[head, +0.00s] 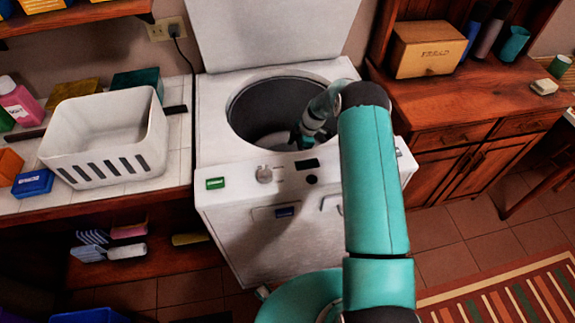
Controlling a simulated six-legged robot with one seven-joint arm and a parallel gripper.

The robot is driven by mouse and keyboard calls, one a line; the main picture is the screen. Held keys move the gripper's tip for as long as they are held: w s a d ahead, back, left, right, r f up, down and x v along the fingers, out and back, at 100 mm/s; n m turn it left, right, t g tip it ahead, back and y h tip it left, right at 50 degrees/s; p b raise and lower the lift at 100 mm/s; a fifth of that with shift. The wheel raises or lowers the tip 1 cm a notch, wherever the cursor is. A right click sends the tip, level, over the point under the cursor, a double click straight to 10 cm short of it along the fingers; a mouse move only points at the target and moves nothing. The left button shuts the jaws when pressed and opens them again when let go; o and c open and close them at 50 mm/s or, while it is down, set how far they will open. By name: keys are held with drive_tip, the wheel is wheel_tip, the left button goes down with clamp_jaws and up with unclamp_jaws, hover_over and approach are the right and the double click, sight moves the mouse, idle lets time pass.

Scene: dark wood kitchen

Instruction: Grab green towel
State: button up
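A dark green block-shaped item (138,80), perhaps a folded towel, lies on the tiled counter behind the white basket. I cannot tell for certain that it is cloth. My gripper (298,140) points down into the round opening of the white top-loading washer (220,180), near the opening's front right. Its fingertips are small and dark here, so I cannot tell if they are open or hold anything. Part of the drum (265,105) shows dark and grey. My arm hides the washer's right side, and the drum's bottom is mostly out of sight.
The washer's lid (275,30) stands open behind the opening. A white slotted basket (105,140) is on the counter at left, near a pink bottle (18,100). At right is a wooden cabinet (470,110) with a bread box (427,50). A striped rug (510,295) lies at lower right.

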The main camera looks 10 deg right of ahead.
wheel_tip(320, 180, down, 2)
drive_tip(key=shift+a, duration=0.1)
drive_tip(key=x, duration=0.6)
drive_tip(key=shift+s+a+f, duration=0.1)
drive_tip(key=shift+a+f, duration=0.2)
drive_tip(key=c, duration=1.2)
